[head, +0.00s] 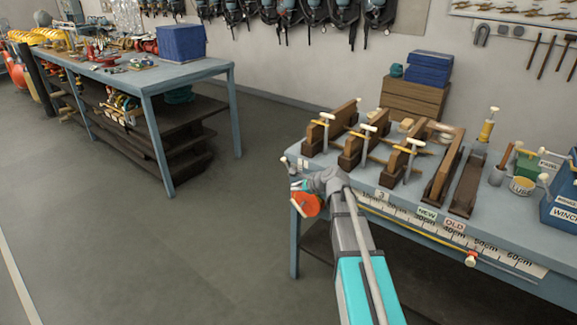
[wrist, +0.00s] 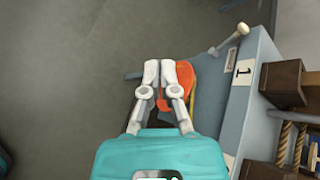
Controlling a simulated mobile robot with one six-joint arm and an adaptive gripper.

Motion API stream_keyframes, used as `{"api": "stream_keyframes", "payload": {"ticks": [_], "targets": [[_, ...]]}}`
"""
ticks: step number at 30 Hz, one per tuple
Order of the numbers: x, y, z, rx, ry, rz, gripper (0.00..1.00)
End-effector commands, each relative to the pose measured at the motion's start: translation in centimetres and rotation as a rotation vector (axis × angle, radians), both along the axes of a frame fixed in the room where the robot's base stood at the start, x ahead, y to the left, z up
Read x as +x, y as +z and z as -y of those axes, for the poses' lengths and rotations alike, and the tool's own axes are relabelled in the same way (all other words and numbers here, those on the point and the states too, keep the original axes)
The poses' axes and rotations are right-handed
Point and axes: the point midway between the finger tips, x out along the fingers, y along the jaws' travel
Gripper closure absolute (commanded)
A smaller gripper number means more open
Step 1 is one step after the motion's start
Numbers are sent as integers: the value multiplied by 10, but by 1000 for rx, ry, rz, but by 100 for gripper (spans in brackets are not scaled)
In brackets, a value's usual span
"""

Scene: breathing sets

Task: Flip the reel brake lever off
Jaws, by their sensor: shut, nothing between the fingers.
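An orange-red reel (head: 308,205) hangs at the left end of the workbench, partly hidden by my gripper (head: 298,188). In the wrist view the reel (wrist: 207,78) lies just right of and behind the fingertips. My gripper (wrist: 168,74) is shut and empty, its two pale fingertips side by side over the reel's edge. A small red part (wrist: 161,101) shows between the fingers; I cannot tell whether it is the brake lever or whether the fingers touch it. A pale-knobbed lever (wrist: 232,36) sticks out at the bench corner, apart from the gripper; its knob also shows in the head view (head: 284,160).
The grey-blue workbench (head: 345,158) carries wooden stands with pale-knobbed levers and a blue winch box (head: 563,205). A yellow tape (head: 420,234) runs along its front edge. A second bench (head: 150,76) stands at back left. The floor (head: 150,240) between is clear.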

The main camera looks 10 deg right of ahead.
Motion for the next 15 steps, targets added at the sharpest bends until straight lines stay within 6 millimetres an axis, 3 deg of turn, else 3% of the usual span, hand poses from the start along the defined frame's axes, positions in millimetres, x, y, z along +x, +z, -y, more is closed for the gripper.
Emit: {"api": "stream_keyframes", "payload": {"ticks": [6,15], "targets": [[47,5,30,292,-232,-23,100],[84,15,64,605,-441,-54,100]]}}
